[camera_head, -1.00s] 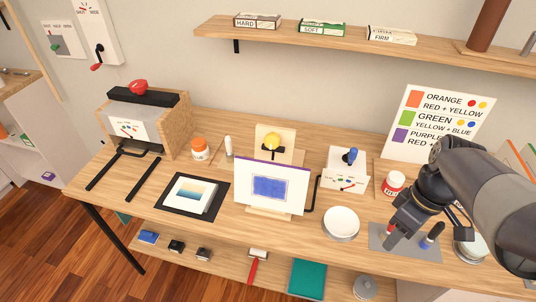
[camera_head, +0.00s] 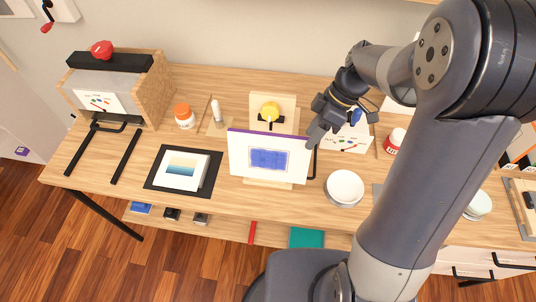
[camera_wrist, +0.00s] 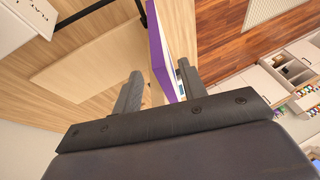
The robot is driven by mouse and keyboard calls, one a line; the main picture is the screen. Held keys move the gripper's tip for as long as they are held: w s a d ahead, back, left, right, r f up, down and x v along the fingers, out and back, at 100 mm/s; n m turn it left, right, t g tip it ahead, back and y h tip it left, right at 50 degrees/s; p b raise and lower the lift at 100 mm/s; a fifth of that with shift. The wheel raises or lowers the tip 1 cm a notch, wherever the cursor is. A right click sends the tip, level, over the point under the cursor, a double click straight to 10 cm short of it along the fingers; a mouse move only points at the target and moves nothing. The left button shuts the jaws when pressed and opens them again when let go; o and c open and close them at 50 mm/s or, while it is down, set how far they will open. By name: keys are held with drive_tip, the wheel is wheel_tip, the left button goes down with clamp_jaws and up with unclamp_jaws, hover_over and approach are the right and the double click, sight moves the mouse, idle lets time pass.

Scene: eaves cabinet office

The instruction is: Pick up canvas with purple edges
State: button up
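The canvas with purple edges (camera_head: 268,158) stands upright on a small wooden stand (camera_head: 268,183) near the front of the table. It has a white face with a blue rectangle. In the wrist view its purple edge (camera_wrist: 161,55) runs up from between my gripper's fingers. My gripper (camera_head: 313,137) is at the canvas's upper right corner. In the wrist view the two fingers (camera_wrist: 160,85) are apart, one on each side of the canvas edge, with a visible gap on the left.
White bowls (camera_head: 345,187) stand right of the canvas. A red-labelled jar (camera_head: 393,142) is at the right.

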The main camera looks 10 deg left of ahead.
sight(307, 138)
drive_tip(key=x, duration=0.1)
drive_tip(key=p+x, duration=0.1)
drive_tip(key=x, duration=0.1)
drive_tip(key=shift+s+a+f, duration=0.1)
drive_tip(key=shift+a+f, duration=0.05)
drive_tip(key=shift+a, duration=0.3)
drive_tip(key=shift+s+a+f, duration=0.15)
drive_tip(key=shift+a+f, duration=0.05)
drive_tip(key=shift+f, duration=0.4)
drive_tip(key=shift+c, duration=0.3)
clamp_jaws()
